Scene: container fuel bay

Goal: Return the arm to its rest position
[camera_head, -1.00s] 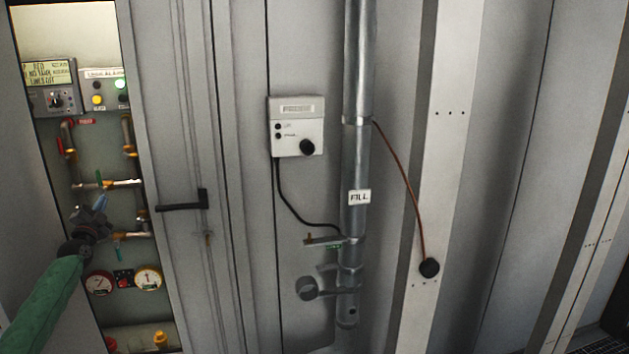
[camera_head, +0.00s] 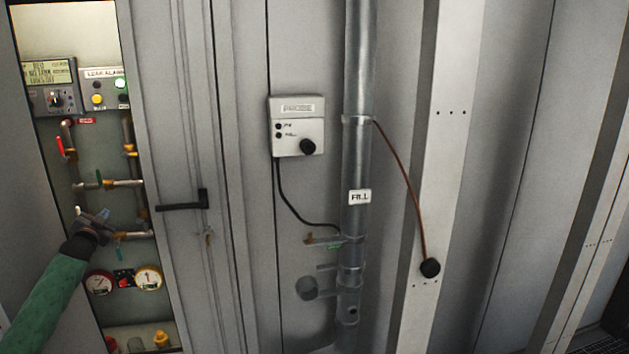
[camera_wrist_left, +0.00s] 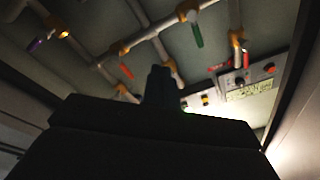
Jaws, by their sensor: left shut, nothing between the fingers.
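My left arm, in a green sleeve, comes in from the lower left in the head view. Its dark wrist ends at my left gripper (camera_head: 98,217), which is shut and empty in front of the open cabinet's pipework. In the left wrist view the shut fingers (camera_wrist_left: 161,84) stand up dark in the middle, with pipes and valves beyond. Whether the fingers touch any pipe cannot be told. My right gripper is not in view.
The cabinet holds a display unit (camera_head: 49,84), a leak alarm box (camera_head: 105,89), valves and two gauges (camera_head: 148,278). Right of it are a door handle (camera_head: 182,206), a probe box (camera_head: 297,126) and a grey fill pipe (camera_head: 357,80).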

